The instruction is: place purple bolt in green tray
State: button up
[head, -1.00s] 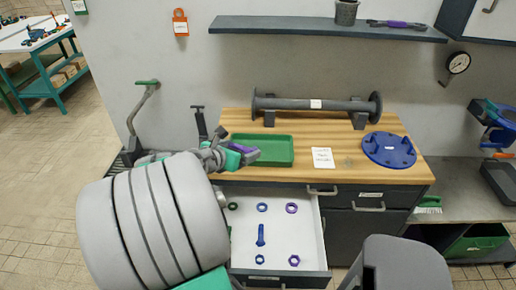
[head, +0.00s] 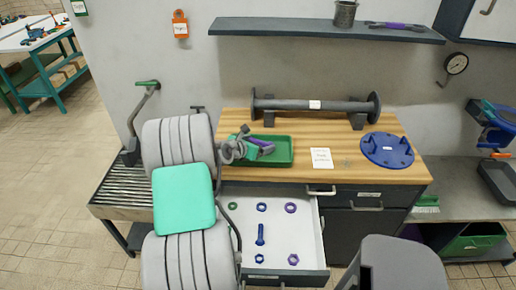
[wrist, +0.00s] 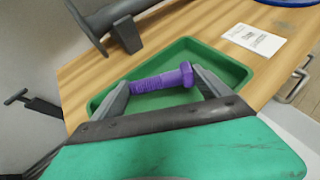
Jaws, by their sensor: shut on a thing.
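The purple bolt (wrist: 162,79) lies crosswise between the two fingers of my gripper (wrist: 158,84) in the wrist view. My gripper is shut on it, with a finger at each end. In the head view the purple bolt (head: 262,146) shows at the tip of my gripper (head: 258,147), over the green tray. The green tray (head: 285,160) sits on the wooden bench top; in the wrist view its rim (wrist: 232,62) shows behind and around the bolt. I cannot tell exactly how high the bolt is above the tray floor. My gripper hides the tray's left part in the head view.
A grey flanged pipe (head: 320,105) lies on supports behind the tray. A white card (head: 321,158) and a blue flange (head: 388,149) are to the right. Below, an open drawer (head: 275,222) holds several nuts and a blue bolt. A shelf (head: 320,29) hangs above.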

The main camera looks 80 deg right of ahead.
jog(key=shift+f, duration=1.3)
jog(key=o, duration=1.6)
jog(key=shift+a+f, duration=0.1)
jog(key=shift+o, duration=0.2)
